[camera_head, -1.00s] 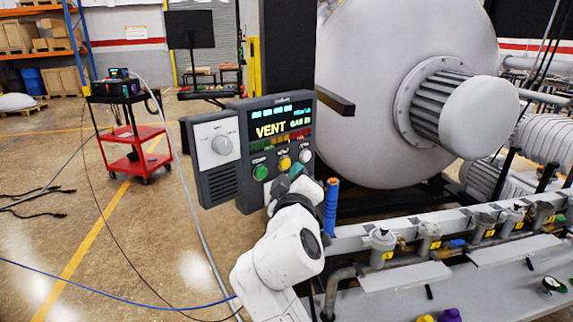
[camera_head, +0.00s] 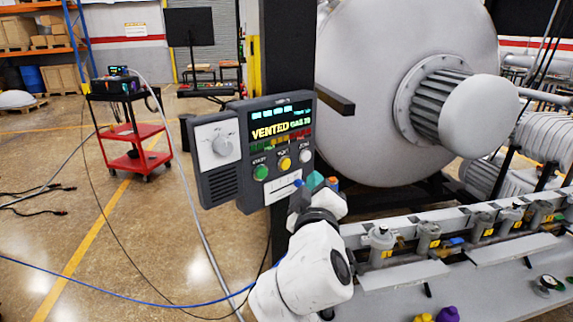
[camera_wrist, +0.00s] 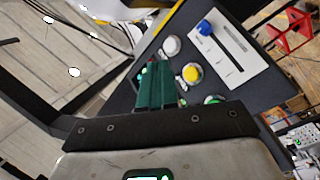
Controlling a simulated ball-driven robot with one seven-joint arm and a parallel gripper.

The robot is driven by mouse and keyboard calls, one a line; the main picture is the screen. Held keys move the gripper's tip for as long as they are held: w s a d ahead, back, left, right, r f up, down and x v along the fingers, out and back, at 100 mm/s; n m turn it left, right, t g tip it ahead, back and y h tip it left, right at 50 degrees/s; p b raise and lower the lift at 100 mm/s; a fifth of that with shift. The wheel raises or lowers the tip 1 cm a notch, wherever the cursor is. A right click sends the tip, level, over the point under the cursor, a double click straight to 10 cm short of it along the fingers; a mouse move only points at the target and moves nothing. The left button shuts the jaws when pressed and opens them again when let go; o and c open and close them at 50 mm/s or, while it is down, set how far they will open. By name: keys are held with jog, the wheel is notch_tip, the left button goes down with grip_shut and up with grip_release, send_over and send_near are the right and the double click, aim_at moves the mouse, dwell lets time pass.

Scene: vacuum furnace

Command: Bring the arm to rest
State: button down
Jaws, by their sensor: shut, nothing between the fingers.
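My gripper (camera_head: 315,181) has teal-green fingers and is shut and empty. In the head view it stands in front of the lower right corner of the grey control panel (camera_head: 222,188). My white arm reaches up to it from the bottom of the picture. In the wrist view the closed green fingers (camera_wrist: 156,86) point toward the panel face (camera_wrist: 150,50), beside the white button (camera_wrist: 171,46) and yellow button (camera_wrist: 192,73). I cannot tell the exact gap, but no button looks pressed. The panel display (camera_head: 281,127) reads "VENTED".
A blue knob (camera_head: 298,183) sits on a white label low on the panel. A dark post (camera_head: 287,60) stands behind it. The large grey furnace vessel (camera_head: 365,60) and a valve manifold (camera_head: 470,225) lie to the right. A red cart (camera_head: 136,163) stands on open floor at left.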

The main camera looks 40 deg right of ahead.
dwell(0.6)
jog(key=s+a+f+g+y, duration=0.2)
jog(key=s+f+y, duration=0.2)
jog(key=f, duration=0.8)
jog(key=s+a+f+g+y, duration=0.2)
jog(key=s+f+g+y, duration=0.15)
jog(key=f, duration=0.85)
jog(key=s+a+f+g+y, duration=0.2)
jog(key=s+a+f+y, duration=0.1)
jog(key=s+a+f, duration=0.2)
jog(key=s+a+f+g+y, duration=0.3)
jog(key=s+a+f, duration=0.2)
jog(key=s+f, duration=0.4)
jog(key=s, duration=0.3)
jog(key=shift+f+m+y, duration=0.2)
jog(key=shift+m+y, duration=0.1)
jog(key=shift+y, duration=0.05)
jog(key=shift+w+d+g, duration=0.1)
jog(key=shift+g, duration=0.15)
